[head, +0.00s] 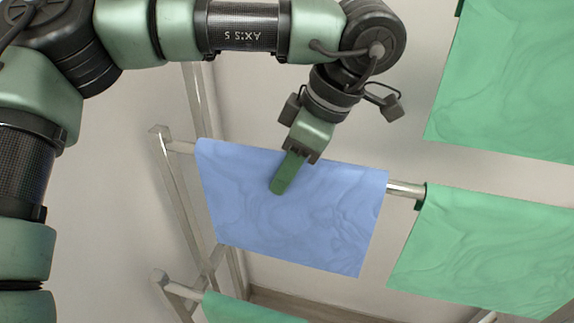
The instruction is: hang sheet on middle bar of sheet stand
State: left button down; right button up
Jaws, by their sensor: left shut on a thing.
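A blue sheet (310,215) is draped over the middle bar (405,189) of the metal sheet stand (180,200), toward the left end of the bar. Its front half hangs down below the bar. My left gripper (281,183) comes down from above and is shut on the blue sheet near its top edge. One green finger lies in front of the cloth; the other finger is hidden. My right gripper is not in view.
A green sheet (490,245) hangs on the same bar to the right, with a gap between it and the blue one. Another green sheet (510,80) hangs higher at the right. A third green sheet (245,309) hangs on the lower bar (182,291). A plain wall stands behind.

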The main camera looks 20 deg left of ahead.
pick_arm(q)
jog(key=shift+f, duration=0.15)
jog(key=c, duration=0.9)
grip_release()
